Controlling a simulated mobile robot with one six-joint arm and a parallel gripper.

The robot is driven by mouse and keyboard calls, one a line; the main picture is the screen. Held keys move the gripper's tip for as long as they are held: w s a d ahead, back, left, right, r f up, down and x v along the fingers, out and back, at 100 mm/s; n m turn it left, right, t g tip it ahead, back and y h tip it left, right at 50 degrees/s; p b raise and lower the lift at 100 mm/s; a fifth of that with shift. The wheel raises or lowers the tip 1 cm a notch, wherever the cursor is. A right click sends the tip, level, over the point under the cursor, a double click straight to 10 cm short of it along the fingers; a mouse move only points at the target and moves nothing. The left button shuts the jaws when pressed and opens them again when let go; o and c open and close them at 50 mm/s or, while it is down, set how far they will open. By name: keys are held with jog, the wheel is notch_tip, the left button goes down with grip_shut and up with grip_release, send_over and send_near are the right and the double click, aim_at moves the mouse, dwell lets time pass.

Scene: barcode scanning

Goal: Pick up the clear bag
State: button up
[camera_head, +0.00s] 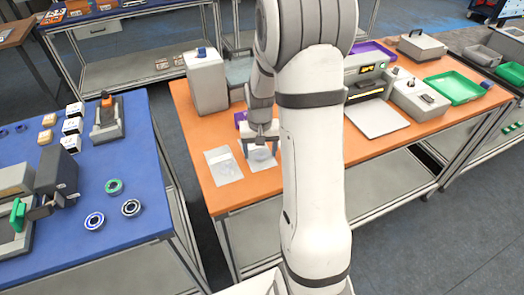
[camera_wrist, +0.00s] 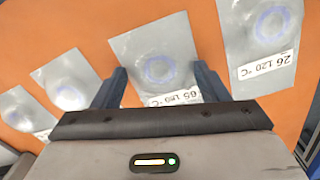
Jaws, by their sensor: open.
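Several flat clear bags lie in a row on the orange table. One clear bag (camera_wrist: 158,52), with a faint blue ring and a white printed label, lies ahead of and partly between my fingers in the wrist view; it also shows under my gripper in the head view (camera_head: 262,160). My gripper (camera_head: 260,147) is open and points down over this bag, with its fingers (camera_wrist: 160,76) spread to either side and nothing held. The gripper body hides the bag's near edge. Whether the fingertips touch the table is unclear.
Another clear bag (camera_head: 223,166) lies to the left in the head view. In the wrist view a bag (camera_wrist: 260,45) lies right and another (camera_wrist: 68,80) left, both close to the fingers. A grey box-shaped device (camera_head: 206,82) stands behind on the orange table (camera_head: 235,197).

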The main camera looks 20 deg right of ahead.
jog(key=shift+f, duration=0.1)
jog(key=c, duration=1.1)
